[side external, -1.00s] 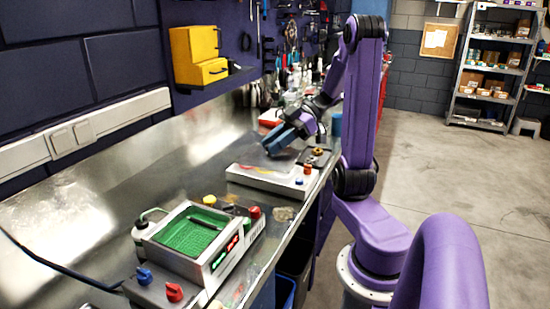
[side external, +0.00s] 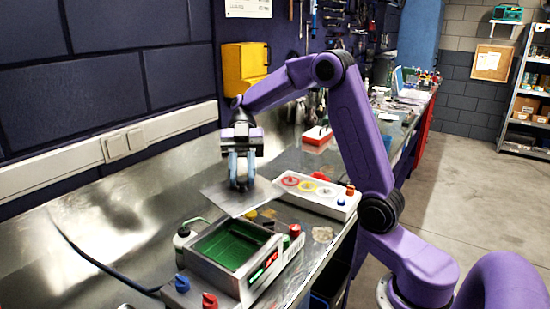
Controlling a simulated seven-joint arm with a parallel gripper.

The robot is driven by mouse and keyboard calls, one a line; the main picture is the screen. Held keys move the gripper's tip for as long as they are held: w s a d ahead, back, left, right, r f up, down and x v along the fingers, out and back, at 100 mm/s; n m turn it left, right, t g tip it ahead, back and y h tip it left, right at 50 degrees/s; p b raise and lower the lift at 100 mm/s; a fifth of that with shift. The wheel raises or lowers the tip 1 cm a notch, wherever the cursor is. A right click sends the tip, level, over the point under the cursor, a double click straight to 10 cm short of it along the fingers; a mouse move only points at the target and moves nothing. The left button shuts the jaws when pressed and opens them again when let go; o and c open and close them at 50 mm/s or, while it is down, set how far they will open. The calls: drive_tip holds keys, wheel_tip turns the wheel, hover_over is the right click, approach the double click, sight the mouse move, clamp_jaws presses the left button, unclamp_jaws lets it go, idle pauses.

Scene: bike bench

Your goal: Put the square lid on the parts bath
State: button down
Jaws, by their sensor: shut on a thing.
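The square lid (side external: 222,197) is a thin flat grey plate, held off the bench and slightly tilted in the picture. My gripper (side external: 240,184) points down and is shut on the lid near its middle; the fingers hide the gripped part. The parts bath (side external: 213,273) is a grey metal box with an open top, a green inside and lit red and green displays on its front. It stands nearer the camera than the lid. The lid appears above and just behind the bath's far edge, apart from it.
A white panel (side external: 340,211) with coloured rings and knobs stands behind the bath. Blue (side external: 182,284) and red (side external: 209,300) knobs are in front. A dark cable (side external: 90,256) lies on the bench's left.

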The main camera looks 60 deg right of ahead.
sight(227, 194)
drive_tip(key=a+n, duration=0.1)
drive_tip(key=a, duration=0.1)
drive_tip(key=a+n+g+h, duration=0.1)
drive_tip(key=a+g+h, duration=0.1)
drive_tip(key=a, duration=0.1)
drive_tip(key=shift+s+a+f+n, duration=0.2)
drive_tip(key=shift+a+f+n, duration=0.1)
drive_tip(key=shift+n, duration=0.1)
drive_tip(key=f, duration=0.3)
drive_tip(key=shift+d+f, duration=0.25)
drive_tip(key=shift+f, duration=2.05)
drive_tip(key=shift+f, duration=0.6)
drive_tip(key=c, duration=0.8)
unclamp_jaws()
drive_tip(key=shift+w, duration=0.1)
